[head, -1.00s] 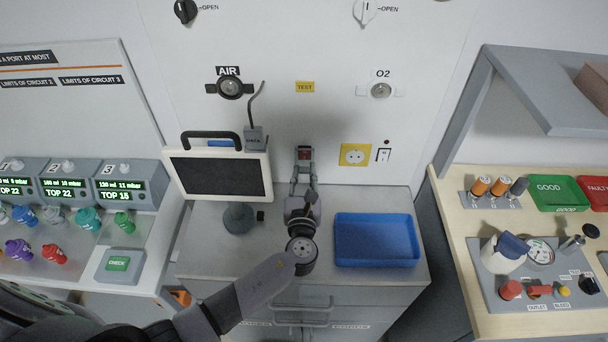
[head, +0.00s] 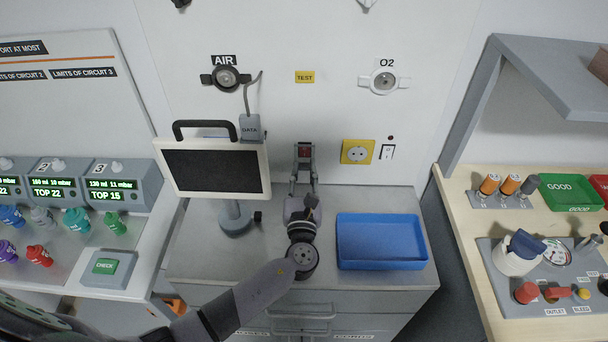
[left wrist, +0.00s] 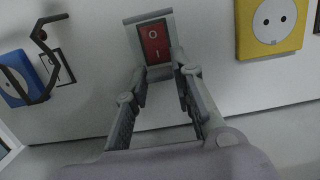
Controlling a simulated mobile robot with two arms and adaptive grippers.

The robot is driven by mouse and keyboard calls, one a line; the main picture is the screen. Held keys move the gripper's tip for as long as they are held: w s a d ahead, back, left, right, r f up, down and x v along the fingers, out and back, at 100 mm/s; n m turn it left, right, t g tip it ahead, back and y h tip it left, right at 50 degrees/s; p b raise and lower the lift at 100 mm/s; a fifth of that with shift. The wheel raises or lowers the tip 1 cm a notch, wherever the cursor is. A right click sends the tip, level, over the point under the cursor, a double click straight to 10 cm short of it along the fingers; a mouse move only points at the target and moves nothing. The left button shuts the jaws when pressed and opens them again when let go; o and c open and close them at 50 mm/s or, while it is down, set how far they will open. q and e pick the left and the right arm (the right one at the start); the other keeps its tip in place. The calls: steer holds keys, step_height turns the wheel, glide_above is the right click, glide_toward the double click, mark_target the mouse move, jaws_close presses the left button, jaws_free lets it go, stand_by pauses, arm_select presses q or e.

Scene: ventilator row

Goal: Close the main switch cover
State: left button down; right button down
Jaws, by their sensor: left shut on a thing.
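The main switch, a red rocker marked O and I, sits in a grey surround on the white wall and shows in the left wrist view (left wrist: 153,42). In the head view it is a small red patch (head: 304,149). I take the grey frame part around the red rocker as its cover (left wrist: 147,17); whether it stands open or closed I cannot tell. My left gripper (head: 304,162) reaches up to the switch. In the left wrist view its two fingers (left wrist: 160,78) flank the lower part of the grey piece, shut on it. My right gripper is not in view.
A yellow socket (head: 357,152) and a small white switch (head: 387,152) are right of the main switch. A screen with a handle (head: 215,170) stands close on the left. A blue tray (head: 427,264) lies right of my left arm on the grey cabinet (head: 205,262).

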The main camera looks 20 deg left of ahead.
arm_select(q)
steer(key=c, duration=1.4)
jaws_free()
steer(key=shift+o, duration=0.2)
steer(key=v, duration=1.2)
